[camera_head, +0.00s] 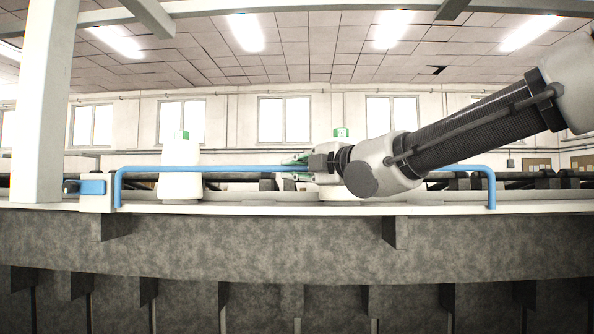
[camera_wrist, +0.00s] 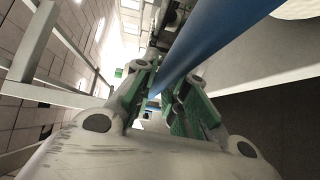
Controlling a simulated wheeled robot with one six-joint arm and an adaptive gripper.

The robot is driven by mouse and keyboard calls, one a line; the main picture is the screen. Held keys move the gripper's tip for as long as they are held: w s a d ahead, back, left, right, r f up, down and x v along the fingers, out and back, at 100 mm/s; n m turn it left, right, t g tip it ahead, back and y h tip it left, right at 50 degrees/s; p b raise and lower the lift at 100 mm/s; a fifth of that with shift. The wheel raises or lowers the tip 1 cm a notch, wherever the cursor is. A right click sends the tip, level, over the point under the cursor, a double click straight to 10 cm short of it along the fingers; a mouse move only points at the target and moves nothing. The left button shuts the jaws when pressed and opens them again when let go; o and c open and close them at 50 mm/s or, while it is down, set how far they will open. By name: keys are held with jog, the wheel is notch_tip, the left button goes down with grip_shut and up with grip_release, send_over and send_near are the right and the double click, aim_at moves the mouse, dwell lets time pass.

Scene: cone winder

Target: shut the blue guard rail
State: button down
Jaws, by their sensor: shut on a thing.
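The blue guard rail (camera_head: 230,168) runs level along the front of the machine in the head view, with both ends bent down to the white ledge. A blue hinge block (camera_head: 92,187) sits at its left end. My gripper (camera_head: 294,168) is at the middle of the rail, its green fingers around the bar. In the wrist view the rail (camera_wrist: 205,45) passes between the green finger pads of my gripper (camera_wrist: 160,97), which are shut on it. My arm hides part of the rail right of the gripper.
A white cone (camera_head: 180,172) with a green top stands behind the rail at left. Another green-topped cone (camera_head: 341,132) is mostly hidden behind my gripper. A white post (camera_head: 42,100) rises at the left. The white ledge (camera_head: 300,209) runs below the rail.

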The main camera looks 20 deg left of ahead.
jog(key=shift+w, duration=0.2)
jog(key=c, duration=1.5)
grip_release()
jog(key=shift+o, duration=0.2)
jog(key=shift+s, duration=0.1)
jog(key=v, duration=1.2)
